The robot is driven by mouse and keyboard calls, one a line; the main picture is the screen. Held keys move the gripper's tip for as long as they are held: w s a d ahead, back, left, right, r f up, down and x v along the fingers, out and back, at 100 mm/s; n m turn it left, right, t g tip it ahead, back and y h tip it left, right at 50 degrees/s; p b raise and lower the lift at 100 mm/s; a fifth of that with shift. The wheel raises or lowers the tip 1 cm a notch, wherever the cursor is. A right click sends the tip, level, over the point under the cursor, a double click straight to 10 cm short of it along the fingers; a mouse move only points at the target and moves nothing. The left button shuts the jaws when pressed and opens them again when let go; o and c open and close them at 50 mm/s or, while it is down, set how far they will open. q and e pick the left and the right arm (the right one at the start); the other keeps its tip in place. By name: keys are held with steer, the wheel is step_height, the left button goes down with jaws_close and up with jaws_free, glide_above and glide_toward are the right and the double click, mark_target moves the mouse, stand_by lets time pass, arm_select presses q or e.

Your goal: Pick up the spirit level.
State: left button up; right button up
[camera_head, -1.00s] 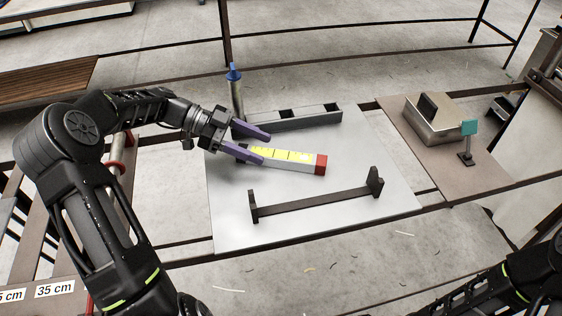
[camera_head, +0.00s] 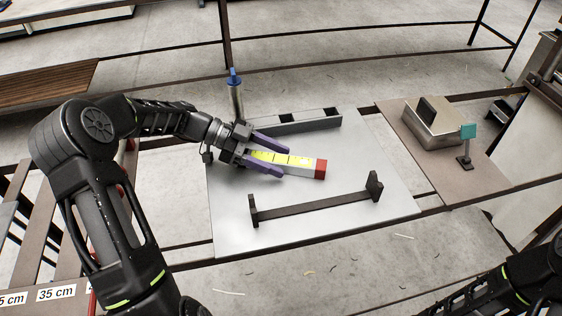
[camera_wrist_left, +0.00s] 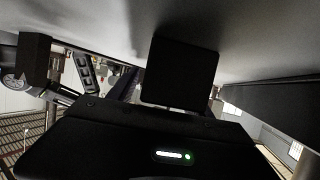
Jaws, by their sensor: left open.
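The spirit level appears to be the pale bar (camera_head: 306,165) with a yellow, black-marked face and a red end cap; it lies on the light grey board (camera_head: 350,228) in the head view. My left gripper (camera_head: 285,159) is open, with one purple finger on the far side of the bar and one on the near side. The bar's left end is hidden by the gripper. I cannot tell whether the fingers touch it. The left wrist view is mostly filled by dark parts, and the bar cannot be made out there. My right gripper is not in view.
A grey slotted bar (camera_head: 309,119) and a blue-topped upright cylinder (camera_head: 236,92) stand behind. A dark bracket with raised ends (camera_head: 315,203) lies in front. A metal box (camera_head: 432,127) and a teal-topped stand (camera_head: 467,132) are at right. The board's front is clear.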

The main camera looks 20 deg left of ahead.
arm_select(q)
steer(key=shift+c, duration=0.6)
jaws_close()
stand_by(0.4)
